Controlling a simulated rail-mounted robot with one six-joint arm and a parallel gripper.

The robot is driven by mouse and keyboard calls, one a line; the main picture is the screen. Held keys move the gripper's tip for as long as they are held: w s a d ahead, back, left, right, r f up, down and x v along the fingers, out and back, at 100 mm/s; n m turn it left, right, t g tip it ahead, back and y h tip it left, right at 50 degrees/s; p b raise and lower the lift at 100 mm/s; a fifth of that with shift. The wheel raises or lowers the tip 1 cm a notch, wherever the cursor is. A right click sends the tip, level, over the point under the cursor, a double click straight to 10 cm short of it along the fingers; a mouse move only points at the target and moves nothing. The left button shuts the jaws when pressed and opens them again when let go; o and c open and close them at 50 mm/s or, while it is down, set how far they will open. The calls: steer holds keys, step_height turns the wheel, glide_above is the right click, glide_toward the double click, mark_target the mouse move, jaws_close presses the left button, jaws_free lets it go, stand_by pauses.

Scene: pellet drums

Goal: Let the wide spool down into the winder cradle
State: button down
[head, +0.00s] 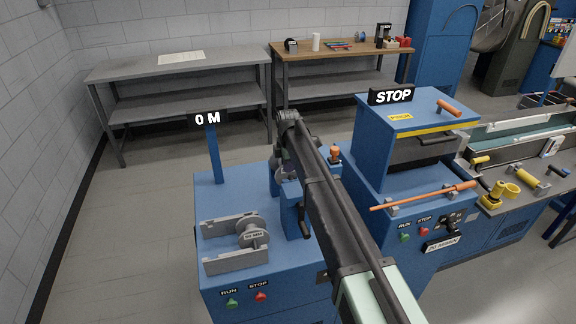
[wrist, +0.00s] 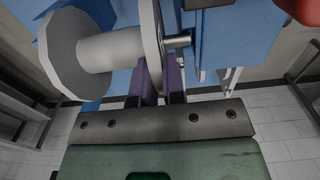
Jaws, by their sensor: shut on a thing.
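In the wrist view a wide grey spool (wrist: 110,49) with a pale hub and two round flanges lies across the upper left. The two purple fingers of my gripper (wrist: 158,80) are shut on its right flange. A short metal stub (wrist: 180,40) shows right of that flange. In the head view my arm hides most of the gripper (head: 284,165) and the held spool, above the blue winder machine. A grey bracket with two upright plates (head: 235,262) sits on the machine top with a small labelled spool (head: 253,236) at it. I cannot tell whether the held spool touches any support.
A "0 M" sign (head: 208,119) on a blue post stands behind the bracket. A taller blue machine with a "STOP" sign (head: 391,95) stands close on the right, with an orange rod (head: 425,196) across its front. Grey shelving (head: 178,70) is at the back left.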

steer(key=shift+f+b, duration=0.3)
steer(key=shift+f, duration=0.1)
steer(key=c, duration=1.1)
jaws_free()
steer(key=shift+r, duration=0.1)
step_height(320, 180, up, 11)
steer(key=p, duration=1.1)
steer(key=shift+m, duration=0.9)
steer(key=s+d+f+m+b, duration=0.3)
steer(key=s+d+m, duration=0.3)
steer(key=s, duration=0.6)
steer(key=s+d+f+m+b, duration=0.4)
steer(key=s+d+m, duration=0.3)
steer(key=s+d, duration=0.3)
steer(key=s+d+f+m+b, duration=0.4)
steer(key=s+d+m, duration=0.3)
steer(key=s, duration=0.7)
steer(key=shift+d, duration=0.4)
